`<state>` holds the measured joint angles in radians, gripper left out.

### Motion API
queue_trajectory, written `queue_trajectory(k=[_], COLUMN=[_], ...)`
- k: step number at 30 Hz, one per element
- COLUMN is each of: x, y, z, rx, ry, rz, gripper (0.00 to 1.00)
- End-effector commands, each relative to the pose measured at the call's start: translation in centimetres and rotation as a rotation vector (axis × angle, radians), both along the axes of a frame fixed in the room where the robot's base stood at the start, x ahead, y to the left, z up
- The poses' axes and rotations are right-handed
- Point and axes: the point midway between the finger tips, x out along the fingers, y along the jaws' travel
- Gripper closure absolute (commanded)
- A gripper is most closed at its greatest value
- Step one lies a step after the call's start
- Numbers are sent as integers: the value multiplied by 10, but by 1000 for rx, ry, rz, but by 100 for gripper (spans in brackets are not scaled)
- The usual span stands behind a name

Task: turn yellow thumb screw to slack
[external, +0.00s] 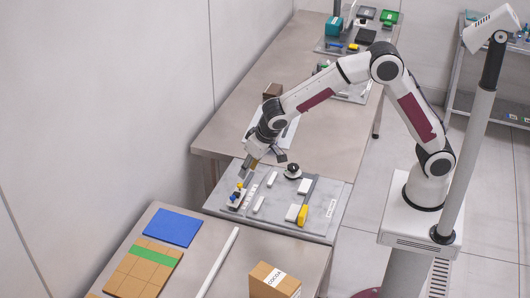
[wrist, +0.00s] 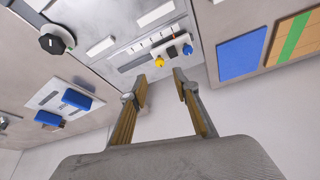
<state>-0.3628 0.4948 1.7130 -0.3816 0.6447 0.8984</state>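The yellow thumb screw (wrist: 158,63) sits on a small white block (wrist: 173,48) on the grey board, beside a dark part with a red mark and a blue thumb screw (wrist: 187,49). In the external view the yellow screw (external: 239,186) is small, just below my gripper (external: 247,173) at the board's left side. In the wrist view my gripper (wrist: 161,88) is open, its two fingers apart with nothing between them. The yellow screw shows beyond the fingertips, roughly in line with the gap. I cannot tell its exact distance or how tight it is.
The grey board (external: 270,219) also bears a black round knob (external: 293,170), white blocks and a yellow-ended bar (external: 303,214). Nearer the camera, a table holds a blue sheet (external: 172,227), a green-striped carton (external: 144,268) and a box (external: 274,281). A wall stands left.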

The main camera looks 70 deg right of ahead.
Motion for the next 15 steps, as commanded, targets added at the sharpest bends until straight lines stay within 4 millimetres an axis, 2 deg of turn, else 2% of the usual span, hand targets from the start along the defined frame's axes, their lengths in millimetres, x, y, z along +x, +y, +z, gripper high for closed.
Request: queue_trajectory(k=[8,15], x=[3,11], y=[-1,-4], z=[-8,-29], rx=[-1,-1], ry=[1,1], rz=[0,0], gripper=[70,70])
